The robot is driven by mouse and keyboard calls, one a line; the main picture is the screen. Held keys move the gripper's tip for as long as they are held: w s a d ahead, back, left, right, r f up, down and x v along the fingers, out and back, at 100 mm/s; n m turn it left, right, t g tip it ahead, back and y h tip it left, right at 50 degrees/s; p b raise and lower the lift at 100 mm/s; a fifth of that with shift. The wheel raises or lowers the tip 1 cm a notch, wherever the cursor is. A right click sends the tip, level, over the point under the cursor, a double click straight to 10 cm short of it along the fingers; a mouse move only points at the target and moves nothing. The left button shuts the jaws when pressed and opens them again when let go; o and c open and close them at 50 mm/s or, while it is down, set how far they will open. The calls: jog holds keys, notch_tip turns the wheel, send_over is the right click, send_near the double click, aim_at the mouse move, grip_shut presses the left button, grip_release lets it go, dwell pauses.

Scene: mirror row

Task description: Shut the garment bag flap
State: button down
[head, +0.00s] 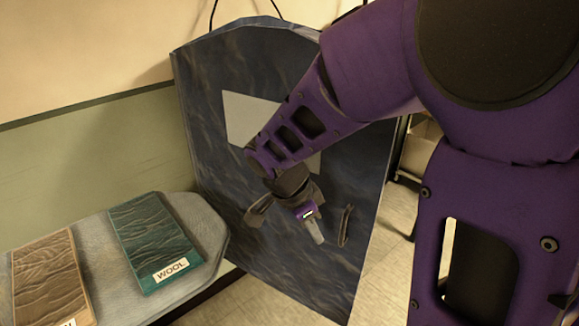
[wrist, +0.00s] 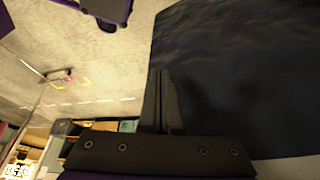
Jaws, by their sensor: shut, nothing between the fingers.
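The garment bag (head: 225,160) hangs upright in the head view, dark blue and wavy-patterned, with a pale rectangular panel (head: 245,115) partly hidden by my arm. Which part is the flap, and how far it stands open, I cannot tell. A dark strap-like handle (head: 345,226) shows at lower right on its front. My gripper (head: 316,230) is in front of the lower middle of the bag, left of that handle. In the wrist view, my gripper (wrist: 157,100) has its fingers together and empty, beside the edge of a dark blue surface (wrist: 235,75). Contact is unclear.
A padded grey board (head: 205,225) at left carries a green folded cloth (head: 150,235) labelled WOOL and a brown one (head: 48,275). A shelf or cart (head: 418,150) stands behind the bag at right. Pale floor (head: 385,270) is open at lower right.

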jog(key=shift+w+d+f+p, duration=0.1)
jog(key=shift+w+d, duration=0.15)
jog(key=shift+d, duration=0.4)
jog(key=shift+w+d+f+p, duration=0.1)
jog(key=shift+w+d, duration=0.15)
jog(key=shift+d, duration=0.45)
jog(key=shift+w+d+p, duration=0.1)
jog(key=shift+w+d, duration=0.15)
jog(key=shift+d, duration=0.4)
